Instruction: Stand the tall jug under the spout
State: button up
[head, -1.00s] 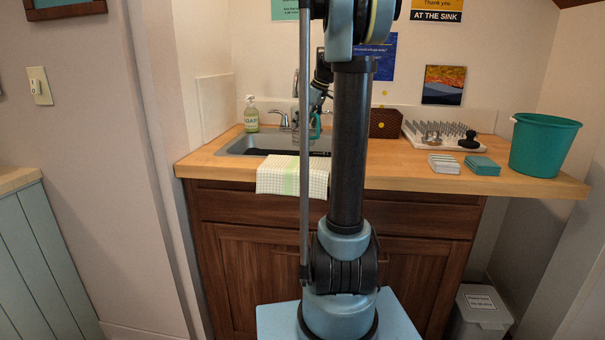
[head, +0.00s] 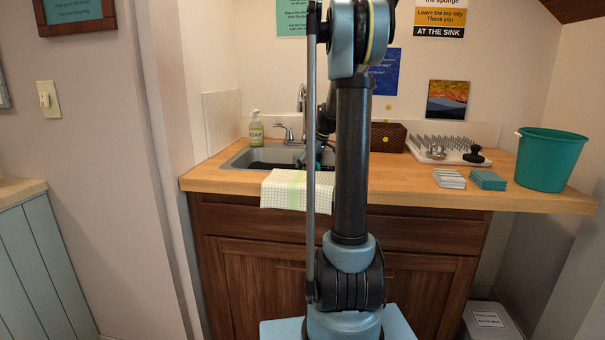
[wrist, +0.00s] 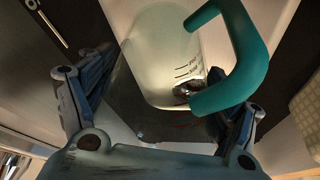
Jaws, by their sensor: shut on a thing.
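The tall jug (wrist: 165,60) is see-through with dark level marks and a teal handle (wrist: 245,45). In the wrist view it sits between the two fingers of my gripper (wrist: 165,90), which is shut on it. In the head view my gripper and the jug are mostly hidden behind my arm, low over the right part of the sink (head: 240,160). The tap's curved spout (head: 302,98) rises at the back of the sink, just left of my wrist. I cannot tell whether the jug touches the sink floor or is directly under the spout.
A soap bottle (head: 256,130) stands at the sink's back left. A cloth (head: 285,190) hangs over the counter front. To the right are a brown woven box (head: 390,137), a drying rack (head: 425,148), stacked sponges or cloths (head: 488,180) and a teal bucket (head: 550,160).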

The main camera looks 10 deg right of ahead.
jog(key=shift+w+a, duration=0.95)
jog(key=shift+a, duration=0.2)
jog(key=shift+f, duration=0.55)
jog(key=shift+d, duration=0.1)
jog(key=shift+f, duration=0.1)
jog(key=o, duration=1.5)
jog(key=shift+c, duration=0.2)
jog(key=v, duration=1.2)
